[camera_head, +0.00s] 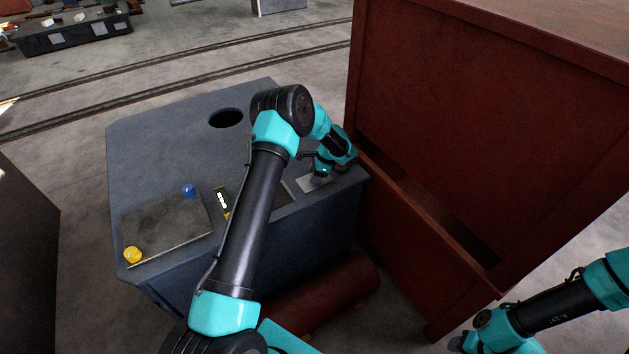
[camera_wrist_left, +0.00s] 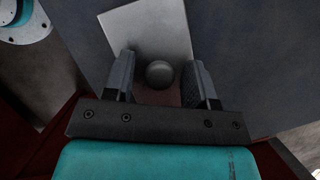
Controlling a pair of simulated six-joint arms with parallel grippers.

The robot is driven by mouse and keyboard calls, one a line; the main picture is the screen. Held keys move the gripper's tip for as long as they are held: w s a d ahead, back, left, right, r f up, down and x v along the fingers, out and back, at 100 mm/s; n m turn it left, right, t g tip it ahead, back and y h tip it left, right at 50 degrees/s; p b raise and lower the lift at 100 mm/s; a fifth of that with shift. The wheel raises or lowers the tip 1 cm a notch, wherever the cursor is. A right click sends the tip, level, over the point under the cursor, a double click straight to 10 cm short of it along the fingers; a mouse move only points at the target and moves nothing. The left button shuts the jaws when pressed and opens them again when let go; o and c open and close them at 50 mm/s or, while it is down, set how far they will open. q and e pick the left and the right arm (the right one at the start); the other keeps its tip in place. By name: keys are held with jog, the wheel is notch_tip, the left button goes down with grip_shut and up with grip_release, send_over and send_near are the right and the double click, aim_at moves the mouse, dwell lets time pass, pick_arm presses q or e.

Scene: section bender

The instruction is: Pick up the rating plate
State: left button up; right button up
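A light grey rectangular plate, which looks like the rating plate (camera_head: 314,183), lies near the right front edge of the dark blue-grey machine top. The left wrist view shows the plate (camera_wrist_left: 150,28) ahead of my left gripper, with a round grey knob (camera_wrist_left: 159,73) between the fingers. My left gripper (camera_wrist_left: 160,64) is open, with gaps between the knob and both fingers. In the head view, my left gripper (camera_head: 320,172) is over the plate and partly hides it. My right gripper (camera_head: 468,343) is low at the bottom right, and its fingers cannot be made out.
The machine top (camera_head: 160,150) has a round hole (camera_head: 226,118) and a flat panel (camera_head: 165,228) with a blue knob (camera_head: 189,190) and a yellow knob (camera_head: 132,255). A tall dark red cabinet (camera_head: 470,130) stands close on the right. A red cylinder (camera_head: 325,292) lies below the front.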

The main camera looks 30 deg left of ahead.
pick_arm(q)
jog(key=c, duration=0.9)
jog(key=shift+r, duration=0.15)
jog(key=shift+r, duration=0.3)
notch_tip(320, 180, up, 3)
jog(key=s+d, duration=0.2)
jog(key=s, duration=0.2)
jog(key=s+d, duration=0.3)
jog(key=s, duration=0.2)
jog(key=s+d+r, duration=0.1)
jog(key=s+d, duration=0.2)
jog(key=s, duration=0.1)
jog(key=shift+s+d, duration=0.15)
jog(key=shift+s, duration=0.2)
